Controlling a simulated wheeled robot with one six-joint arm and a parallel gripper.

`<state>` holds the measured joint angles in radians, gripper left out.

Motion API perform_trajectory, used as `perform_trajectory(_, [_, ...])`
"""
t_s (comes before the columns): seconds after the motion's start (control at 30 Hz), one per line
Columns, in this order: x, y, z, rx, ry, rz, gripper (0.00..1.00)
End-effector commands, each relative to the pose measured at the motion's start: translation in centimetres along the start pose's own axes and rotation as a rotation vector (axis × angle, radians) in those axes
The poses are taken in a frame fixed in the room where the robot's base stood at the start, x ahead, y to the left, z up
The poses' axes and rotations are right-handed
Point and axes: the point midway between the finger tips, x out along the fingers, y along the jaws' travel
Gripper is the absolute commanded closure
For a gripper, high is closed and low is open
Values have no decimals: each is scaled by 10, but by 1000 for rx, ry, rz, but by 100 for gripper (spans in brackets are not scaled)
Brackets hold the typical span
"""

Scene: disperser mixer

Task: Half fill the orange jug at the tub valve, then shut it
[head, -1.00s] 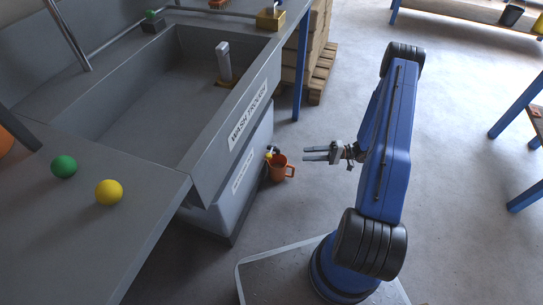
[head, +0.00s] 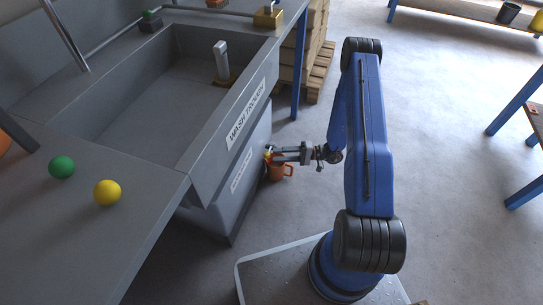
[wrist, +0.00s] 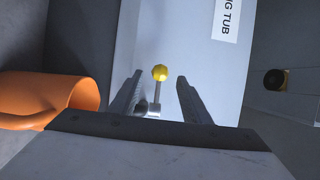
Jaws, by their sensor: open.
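The orange jug (head: 278,172) is at the front of the grey tub (head: 232,205) under the wash trough, just below my gripper in the head view. In the wrist view the jug (wrist: 62,98) is at the left, its mouth facing right; its inside is too dark to judge. The tub valve shows in the wrist view as a yellow knob (wrist: 160,73) on a thin metal stem. My gripper (head: 279,154) is open at the tub front. In the wrist view its fingers (wrist: 158,92) stand on either side of the valve stem and knob, apparently not touching.
The wash trough (head: 221,128) overhangs the tub. A green ball (head: 62,167) and a yellow ball (head: 107,192) lie on the counter. A wooden pallet with boxes (head: 318,77) stands behind a blue table leg.

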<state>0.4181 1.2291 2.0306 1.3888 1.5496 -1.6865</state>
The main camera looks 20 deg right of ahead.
Motion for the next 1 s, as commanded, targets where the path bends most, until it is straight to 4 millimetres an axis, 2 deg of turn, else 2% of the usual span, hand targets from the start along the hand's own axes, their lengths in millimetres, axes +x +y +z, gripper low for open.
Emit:
perform_trajectory(0.1, [18,0,1,0,-3,0,57])
perform_trajectory(0.3, [35,0,0,-1,-1,0,57])
perform_trajectory(0.67, [39,0,0,-1,1,0,57])
perform_trajectory(0.7, [39,0,0,-1,1,0,59])
perform_trajectory(0.87, [39,0,0,0,1,0,97])
perform_trajectory(1.0, [39,0,0,-1,-1,0,100])
